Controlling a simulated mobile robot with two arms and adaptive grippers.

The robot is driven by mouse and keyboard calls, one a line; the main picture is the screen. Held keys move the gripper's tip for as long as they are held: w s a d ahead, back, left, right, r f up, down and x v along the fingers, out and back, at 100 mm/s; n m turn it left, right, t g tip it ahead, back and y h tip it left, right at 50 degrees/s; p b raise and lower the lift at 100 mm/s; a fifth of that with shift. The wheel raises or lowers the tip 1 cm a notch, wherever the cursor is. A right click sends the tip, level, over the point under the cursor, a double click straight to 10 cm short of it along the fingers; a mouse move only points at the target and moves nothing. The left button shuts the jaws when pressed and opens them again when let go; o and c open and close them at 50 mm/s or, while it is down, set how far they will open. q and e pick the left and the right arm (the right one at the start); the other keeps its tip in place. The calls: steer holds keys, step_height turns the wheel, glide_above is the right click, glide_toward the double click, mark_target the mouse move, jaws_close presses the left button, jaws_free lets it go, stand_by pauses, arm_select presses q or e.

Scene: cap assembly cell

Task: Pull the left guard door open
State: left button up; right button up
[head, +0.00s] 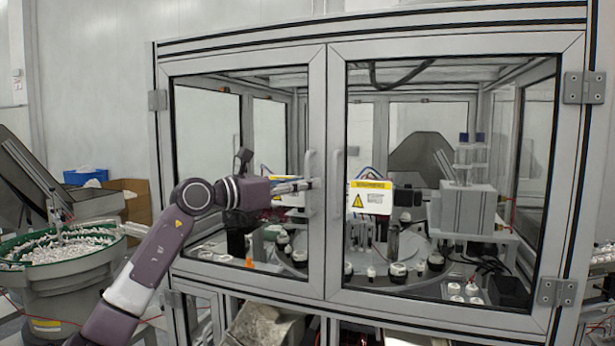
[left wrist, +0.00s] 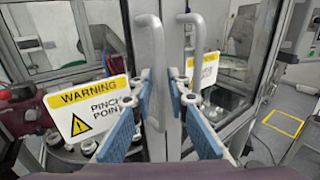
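The left guard door (head: 318,100) is a grey-framed glass door and stands closed, level with the right door. Its vertical grey handle (head: 308,163) is at its right edge; it also shows in the left wrist view (left wrist: 151,45). My left gripper (head: 312,184) is at the lower part of this handle. In the left wrist view its blue-padded fingers (left wrist: 161,88) lie on either side of the handle bar, apart, with a gap seeming to remain on the right. Whether either pad touches is unclear. My right gripper is not in view.
The right guard door (head: 335,260) is closed, its handle (head: 338,170) close beside the left one. Yellow-topped warning signs (head: 371,198) show behind the glass. A green-rimmed parts bowl (head: 60,250) stands left of the cell, near my left arm.

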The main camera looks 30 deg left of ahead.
arm_select(q)
steer(key=shift+w, duration=0.2)
steer(key=shift+c, duration=0.2)
jaws_close()
steer(key=shift+f, duration=0.1)
